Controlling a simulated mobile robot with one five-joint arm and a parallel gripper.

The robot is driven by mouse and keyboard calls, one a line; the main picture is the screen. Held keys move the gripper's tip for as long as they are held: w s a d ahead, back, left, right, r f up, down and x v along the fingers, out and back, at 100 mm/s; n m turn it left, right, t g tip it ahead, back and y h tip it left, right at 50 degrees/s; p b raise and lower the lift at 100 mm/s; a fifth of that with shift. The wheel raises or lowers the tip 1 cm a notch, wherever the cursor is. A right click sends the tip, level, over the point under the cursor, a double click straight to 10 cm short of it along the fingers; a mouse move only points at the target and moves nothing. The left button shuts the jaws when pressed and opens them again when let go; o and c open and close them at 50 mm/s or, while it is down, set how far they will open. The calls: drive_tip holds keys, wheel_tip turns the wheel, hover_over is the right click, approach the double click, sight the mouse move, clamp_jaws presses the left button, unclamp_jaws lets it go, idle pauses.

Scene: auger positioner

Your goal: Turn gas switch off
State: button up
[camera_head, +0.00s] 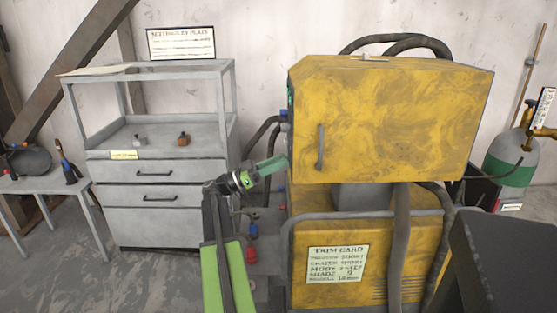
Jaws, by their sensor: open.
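The yellow machine (390,120) stands at centre right, with a door handle on its front and a trim card below. Its left side is seen almost edge-on, with a small green part (290,98) and a blue fitting (284,114) showing there. I cannot tell whether either is the gas switch. A green gas bottle (511,160) with a brass valve (540,131) stands at the far right. My gripper (280,162) is open and points right, beside the machine's left edge below the blue fitting. I cannot tell whether it touches the machine.
A grey drawer cabinet (165,190) with an upper shelf stands left of the machine. Dark hoses (262,132) and red and blue fittings (251,255) lie in the gap between them. A small table (42,184) with tools is at far left. The floor (60,265) at lower left is clear.

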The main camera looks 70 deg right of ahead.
drive_tip(key=shift+c, duration=0.2)
clamp_jaws()
drive_tip(key=shift+r+n, duration=0.1)
drive_tip(key=shift+n, duration=0.2)
drive_tip(key=shift+a+r+n+t+h+p, duration=0.15)
drive_tip(key=shift+n+t+p, duration=1.1)
drive_tip(key=shift+n+p, duration=1.5)
drive_tip(key=shift+r+n+t+h+p, duration=0.15)
drive_tip(key=shift+n+t+p, duration=1.3)
drive_tip(key=shift+n, duration=2.35)
drive_tip(key=shift+a+r+n+t+h+p, duration=0.15)
drive_tip(key=shift+n+t+p, duration=0.95)
drive_tip(key=shift+n+p, duration=1.7)
drive_tip(key=shift+n+b, duration=0.4)
drive_tip(key=shift+n, duration=0.15)
drive_tip(key=shift+s, duration=0.1)
